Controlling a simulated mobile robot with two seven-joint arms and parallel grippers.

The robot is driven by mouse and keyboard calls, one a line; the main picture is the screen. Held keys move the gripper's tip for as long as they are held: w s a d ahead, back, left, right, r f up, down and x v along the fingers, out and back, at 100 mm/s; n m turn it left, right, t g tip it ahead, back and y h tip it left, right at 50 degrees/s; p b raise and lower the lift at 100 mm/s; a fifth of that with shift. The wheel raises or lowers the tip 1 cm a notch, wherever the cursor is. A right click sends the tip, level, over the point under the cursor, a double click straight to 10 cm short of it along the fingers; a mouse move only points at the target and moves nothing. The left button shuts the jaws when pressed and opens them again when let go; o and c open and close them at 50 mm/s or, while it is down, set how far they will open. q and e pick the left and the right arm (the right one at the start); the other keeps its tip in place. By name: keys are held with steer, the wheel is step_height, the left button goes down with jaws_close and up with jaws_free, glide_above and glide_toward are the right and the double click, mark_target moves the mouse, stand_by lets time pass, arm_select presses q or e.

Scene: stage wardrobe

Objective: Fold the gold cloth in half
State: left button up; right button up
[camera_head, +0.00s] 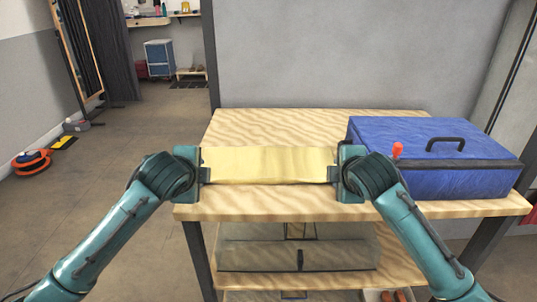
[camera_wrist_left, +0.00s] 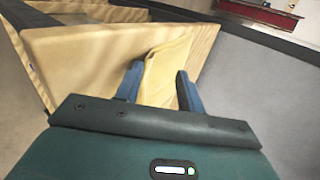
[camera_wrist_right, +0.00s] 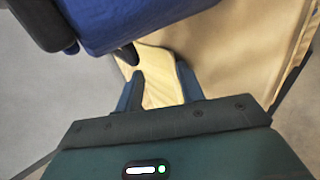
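My left gripper (camera_head: 206,174) is at the cloth's left end. In the left wrist view its fingers stand apart, with the gold cloth (camera_wrist_left: 166,68) showing between and beyond them. My right gripper (camera_head: 333,173) is at the right end. In the right wrist view its fingers also stand apart, with a pale gold surface (camera_wrist_right: 160,85) between them. Whether the fingertips touch the cloth is unclear.
A blue case (camera_head: 435,165) with a black handle stands on the table (camera_head: 300,122), close to my right gripper. The table is clear behind the cloth. A lower shelf (camera_head: 385,255) holds a translucent box (camera_head: 270,258).

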arm_select(q)
steer(key=r, duration=0.1)
steer(key=s+r, duration=0.1)
steer(key=r, duration=0.1)
steer(key=shift+s+r, duration=0.25)
steer(key=shift+r, duration=0.05)
arm_select(e)
steer(key=r, duration=0.1)
steer(key=s+r, duration=0.1)
steer(key=r, duration=0.1)
steer(key=shift+s+r, duration=0.25)
steer(key=shift+r, duration=0.1)
arm_select(q)
steer(key=s+r, duration=0.4)
steer(key=r, duration=0.1)
steer(key=shift+s+r, duration=0.25)
steer(key=shift+s, duration=0.05)
arm_select(e)
steer(key=s+r, duration=0.4)
steer(key=r, duration=0.1)
steer(key=shift+s+r, duration=0.15)
steer(key=shift+s, duration=0.15)
